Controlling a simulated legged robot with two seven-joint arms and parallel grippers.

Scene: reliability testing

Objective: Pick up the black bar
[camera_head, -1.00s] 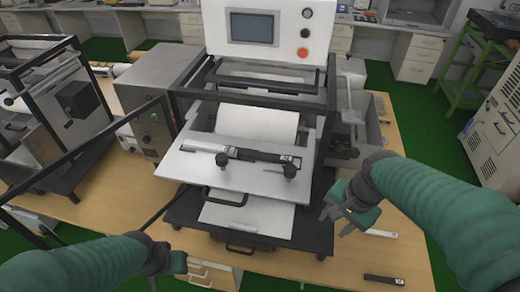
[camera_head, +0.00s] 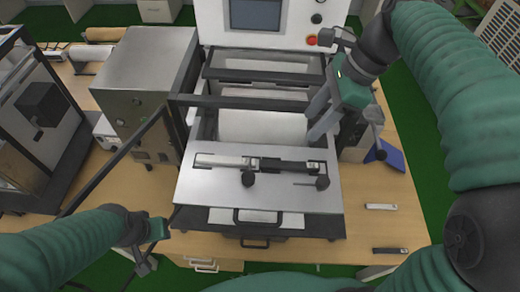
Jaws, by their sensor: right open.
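A small black bar (camera_head: 389,250) lies flat on the wooden table at the front right. Another dark bar section (camera_head: 290,166) sits on the machine's metal plate, and a long black crossbar (camera_head: 240,102) spans the machine's frame; I cannot tell which one the task names. My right gripper (camera_head: 317,120) is open, its grey fingers pointing down and left over the right side of the machine, beside the white roll. Nothing shows between the fingers. My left gripper (camera_head: 146,262) is low at the left, near the table's front edge; its jaws are too unclear to read.
The machine (camera_head: 258,190) with its screen and red button fills the middle. A white bar (camera_head: 381,206) lies behind the black one on the table. A metal box (camera_head: 147,65) and a framed device (camera_head: 40,120) stand left. The right front table is mostly clear.

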